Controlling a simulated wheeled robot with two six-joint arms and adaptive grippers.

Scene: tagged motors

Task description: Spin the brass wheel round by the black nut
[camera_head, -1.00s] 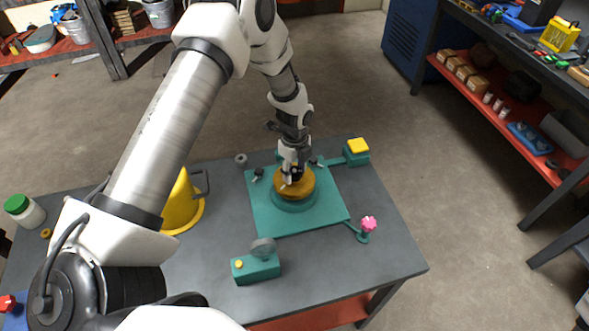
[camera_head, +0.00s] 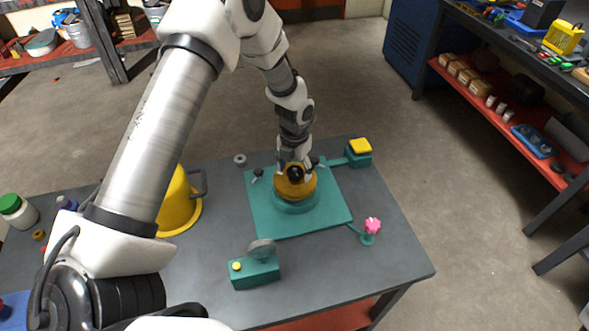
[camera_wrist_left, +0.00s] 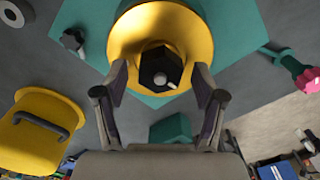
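The brass wheel (camera_head: 290,191) lies flat on a round teal base on the teal plate (camera_head: 268,222). The black nut (camera_head: 296,175) stands up at the wheel's middle. In the left wrist view the nut (camera_wrist_left: 160,68) shows clearly, with a grey round top, on the yellow-brass wheel (camera_wrist_left: 125,38). My left gripper (camera_wrist_left: 161,72) is open, one finger on each side of the nut, with clear gaps. In the head view the left gripper (camera_head: 296,170) is right over the wheel. How far the fingertips are above the wheel is hard to tell. My right gripper is not in view.
A pink knob (camera_head: 372,226) and a yellow-topped teal box (camera_head: 358,149) sit beside the plate. A teal box with a grey disc (camera_head: 254,270) stands in front. A yellow bucket-like container (camera_head: 178,208) is left of the plate. The table's right front is clear.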

